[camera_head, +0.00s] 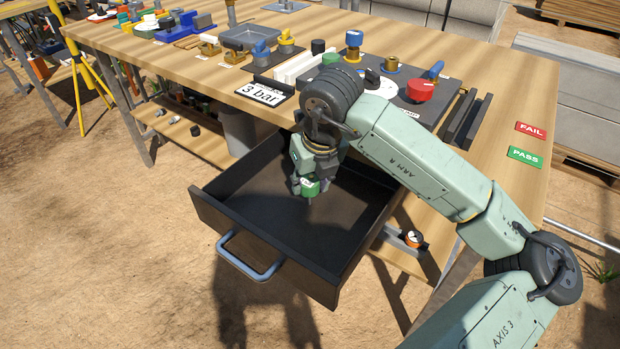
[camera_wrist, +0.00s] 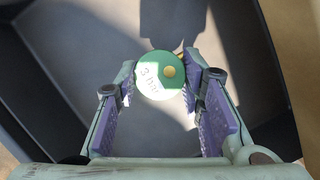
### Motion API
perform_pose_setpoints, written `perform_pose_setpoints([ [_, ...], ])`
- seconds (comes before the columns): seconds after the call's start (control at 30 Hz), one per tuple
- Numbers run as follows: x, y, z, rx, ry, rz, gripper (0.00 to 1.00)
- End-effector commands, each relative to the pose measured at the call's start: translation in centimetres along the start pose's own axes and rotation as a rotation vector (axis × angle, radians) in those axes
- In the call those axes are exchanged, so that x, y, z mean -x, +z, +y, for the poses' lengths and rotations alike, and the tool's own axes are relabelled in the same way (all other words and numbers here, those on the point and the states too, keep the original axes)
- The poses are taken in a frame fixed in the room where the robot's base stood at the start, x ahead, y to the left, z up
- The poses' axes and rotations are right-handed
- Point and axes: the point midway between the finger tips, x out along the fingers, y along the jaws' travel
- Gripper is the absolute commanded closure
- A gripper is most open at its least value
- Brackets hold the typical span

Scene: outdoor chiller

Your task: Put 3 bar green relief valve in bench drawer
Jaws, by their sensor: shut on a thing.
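The green relief valve (camera_head: 310,187) is held in my gripper (camera_head: 306,184), over the open bench drawer. In the wrist view the valve (camera_wrist: 158,76) shows its round green top with "3 bar" written on it and a small yellow spot, between the fingertips of my gripper (camera_wrist: 162,82). The drawer (camera_head: 262,220) is dark, pulled out from under the bench, with a grey-blue handle (camera_head: 250,262) at its front. It looks empty in the parts I can see. The valve's lower part is hidden, and I cannot tell its exact height above the drawer floor.
FAIL (camera_head: 532,131) and PASS (camera_head: 525,156) labels lie at the right.

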Motion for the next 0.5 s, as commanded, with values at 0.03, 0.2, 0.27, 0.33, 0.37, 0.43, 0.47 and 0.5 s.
perform_pose_setpoints([
  [0.03, -0.08, -0.01, -0.01, 0.000, 0.000, 0.000, 1.00],
  [0.2, -0.27, -0.08, -0.01, 0.000, 0.000, 0.000, 0.63],
  [0.27, -0.24, -0.07, -0.01, 0.000, 0.000, 0.000, 0.59],
  [0.33, -0.24, -0.07, -0.01, 0.000, 0.000, 0.001, 0.54],
  [0.37, -0.24, -0.07, -0.01, 0.000, 0.000, 0.000, 0.52],
  [0.43, -0.24, -0.07, -0.01, 0.000, 0.000, 0.001, 0.47],
  [0.47, -0.24, -0.07, -0.01, 0.000, 0.000, 0.001, 0.45],
  [0.5, -0.23, -0.07, -0.01, 0.000, 0.000, 0.001, 0.44],
])
